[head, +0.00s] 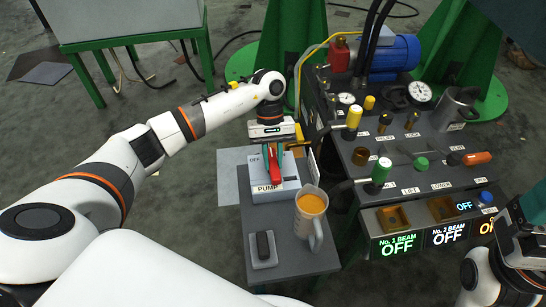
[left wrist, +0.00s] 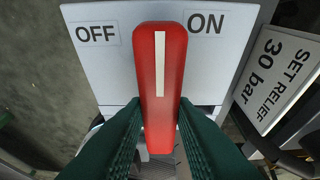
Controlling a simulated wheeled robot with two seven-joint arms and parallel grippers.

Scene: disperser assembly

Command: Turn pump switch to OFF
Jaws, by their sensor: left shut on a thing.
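The pump switch is a red handle (head: 274,167) with a white stripe, on a light box (head: 283,190) labelled PUMP. In the left wrist view the red handle (left wrist: 161,70) points up between the OFF label (left wrist: 97,33) and the ON label (left wrist: 206,23), with its stripe about midway between them. My left gripper (left wrist: 160,130) is shut on the red handle, with a dark green finger on each side of it. In the head view my left gripper (head: 274,152) comes down onto the switch from above. My right gripper (head: 515,245) is partly cut off at the right edge.
A jug of orange liquid (head: 311,213) stands on the grey shelf in front of the pump box. A small dark switch (head: 263,247) is beside it. A control console (head: 420,175) with levers and lit OFF displays stands right. A relief sign (left wrist: 278,75) is close right of the switch.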

